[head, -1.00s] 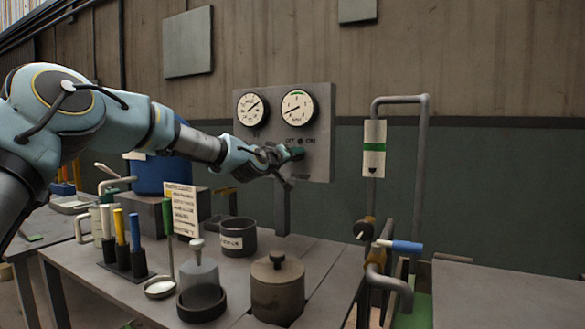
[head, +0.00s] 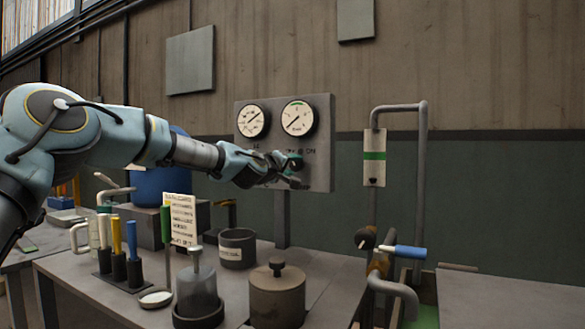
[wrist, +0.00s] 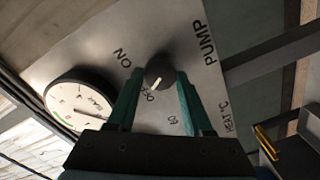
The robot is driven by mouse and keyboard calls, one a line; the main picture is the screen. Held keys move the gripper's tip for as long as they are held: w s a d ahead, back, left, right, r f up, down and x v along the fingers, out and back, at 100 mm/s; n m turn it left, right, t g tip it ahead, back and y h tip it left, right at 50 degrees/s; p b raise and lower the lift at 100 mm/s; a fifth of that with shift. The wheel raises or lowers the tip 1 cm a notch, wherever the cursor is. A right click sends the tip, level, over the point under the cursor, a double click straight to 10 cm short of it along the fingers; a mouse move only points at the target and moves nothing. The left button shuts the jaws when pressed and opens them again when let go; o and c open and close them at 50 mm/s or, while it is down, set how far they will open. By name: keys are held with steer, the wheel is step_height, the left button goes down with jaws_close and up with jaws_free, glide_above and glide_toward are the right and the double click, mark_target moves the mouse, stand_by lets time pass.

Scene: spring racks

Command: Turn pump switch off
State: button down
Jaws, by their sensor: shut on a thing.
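The pump switch (wrist: 160,70) is a dark round knob on the grey gauge panel (wrist: 90,50), beside the word PUMP in the wrist view. ON and OFF are printed beside it. Its pale mark points toward the OFF lettering. My gripper (wrist: 160,77) has its green fingers on both sides of the knob, shut on it. In the head view my gripper (head: 294,165) is at the lower right of the panel (head: 324,150) and hides the knob.
Two dial gauges, a left one (head: 253,120) and a right one (head: 297,118), sit above my gripper. A bench (head: 240,272) below holds a lidded pot (head: 277,297) and a dark cup (head: 237,248). Pipework with a blue-handled valve (head: 405,251) stands to the right.

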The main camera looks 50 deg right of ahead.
steer(key=shift+c, duration=1.5)
jaws_free()
steer(key=b+v, duration=0.3)
steer(key=v, duration=0.7)
steer(key=shift+a, duration=0.35)
steer(key=shift+s, duration=0.15)
